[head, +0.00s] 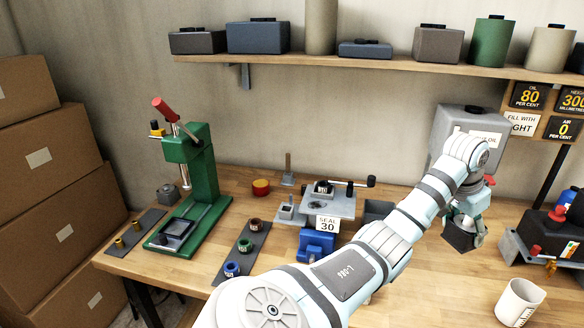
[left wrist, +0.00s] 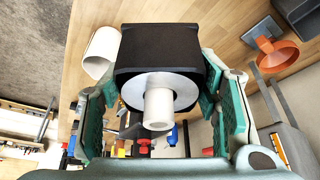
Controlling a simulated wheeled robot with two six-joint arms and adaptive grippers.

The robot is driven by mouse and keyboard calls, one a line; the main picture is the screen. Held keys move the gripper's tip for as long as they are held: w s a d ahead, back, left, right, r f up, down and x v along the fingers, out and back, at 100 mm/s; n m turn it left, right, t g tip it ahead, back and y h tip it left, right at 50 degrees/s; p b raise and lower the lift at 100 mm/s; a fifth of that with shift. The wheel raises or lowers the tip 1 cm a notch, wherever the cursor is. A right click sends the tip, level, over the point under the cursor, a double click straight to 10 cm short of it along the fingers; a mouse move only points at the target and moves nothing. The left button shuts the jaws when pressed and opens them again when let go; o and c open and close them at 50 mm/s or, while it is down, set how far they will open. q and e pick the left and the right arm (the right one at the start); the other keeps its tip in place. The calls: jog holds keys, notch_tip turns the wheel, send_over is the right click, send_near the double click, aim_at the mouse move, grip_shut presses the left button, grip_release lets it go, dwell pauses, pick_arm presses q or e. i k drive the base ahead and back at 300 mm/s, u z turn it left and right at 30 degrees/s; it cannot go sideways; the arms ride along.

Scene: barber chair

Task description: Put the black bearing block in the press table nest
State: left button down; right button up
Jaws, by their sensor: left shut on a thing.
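The black bearing block (head: 459,239) hangs in my left gripper (head: 465,222) above the right part of the bench. In the left wrist view the black bearing block (left wrist: 165,45) sits between the green fingers (left wrist: 160,105), with a silver ring and a pale hub on its near face. The green press (head: 188,160) stands at the left of the bench. Its press table nest (head: 171,233), a dark square recess, looks empty and is far to the left of the gripper. My right gripper is not in view.
A dark strip with small coloured rings (head: 240,252), a blue vise (head: 317,246) and a grey fixture (head: 328,200) stand between the press and my arm. A white mug (head: 519,303) stands at front right. A grey oil tank (head: 455,135) is behind the gripper.

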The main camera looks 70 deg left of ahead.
aim_at(176, 230)
jog(key=z, duration=0.3)
jog(key=k, duration=1.3)
jog(key=u, duration=1.75)
jog(key=i, duration=0.5)
jog(key=z, duration=0.1)
